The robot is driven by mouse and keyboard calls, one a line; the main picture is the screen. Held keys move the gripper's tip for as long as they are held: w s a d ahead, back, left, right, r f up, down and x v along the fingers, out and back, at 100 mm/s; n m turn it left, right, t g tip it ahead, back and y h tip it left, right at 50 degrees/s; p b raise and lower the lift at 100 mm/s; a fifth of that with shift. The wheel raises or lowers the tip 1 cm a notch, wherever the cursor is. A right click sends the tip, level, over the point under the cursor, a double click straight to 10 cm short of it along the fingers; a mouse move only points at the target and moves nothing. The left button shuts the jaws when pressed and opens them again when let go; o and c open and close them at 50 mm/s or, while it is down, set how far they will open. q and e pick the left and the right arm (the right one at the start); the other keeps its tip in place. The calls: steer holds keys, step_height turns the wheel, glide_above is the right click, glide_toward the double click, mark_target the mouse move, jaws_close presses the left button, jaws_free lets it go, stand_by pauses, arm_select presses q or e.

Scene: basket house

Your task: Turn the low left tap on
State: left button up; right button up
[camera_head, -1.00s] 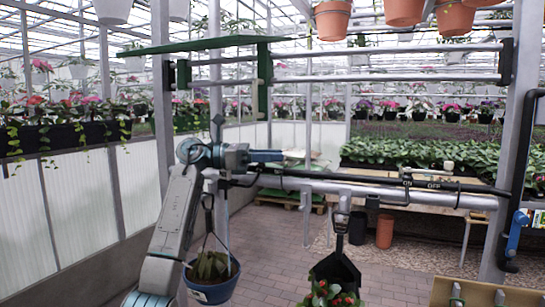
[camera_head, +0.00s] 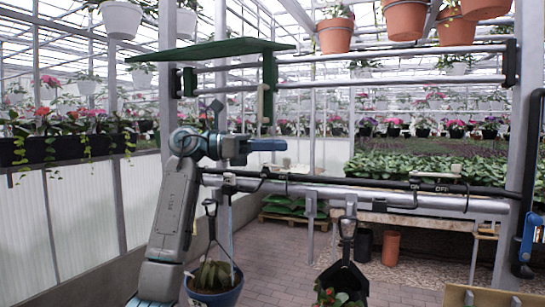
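A black pipe (camera_head: 340,189) with small ON and OFF labels runs across the middle, just above a grey rail. Labels at its left end (camera_head: 280,178) mark what seems to be the low left tap; its handle is not clear, being small and close to my arm. A second tap (camera_head: 446,176), with a pale handle, is on the right part of this pipe. My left gripper (camera_head: 268,145) points right, slightly above the pipe's left end in the picture, and appears empty. Its finger opening cannot be made out. My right gripper is not in view.
A green panel (camera_head: 215,49) and a pale upper handle (camera_head: 261,101) are above my gripper. A post (camera_head: 522,130) stands at the right. Terracotta pots (camera_head: 404,18) hang overhead.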

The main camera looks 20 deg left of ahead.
arm_select(q)
steer(key=s+d+r+b, duration=0.1)
steer(key=s+d+b, duration=0.1)
steer(key=s, duration=0.7)
steer(key=shift+s+d+b, duration=0.4)
steer(key=shift+d, duration=0.3)
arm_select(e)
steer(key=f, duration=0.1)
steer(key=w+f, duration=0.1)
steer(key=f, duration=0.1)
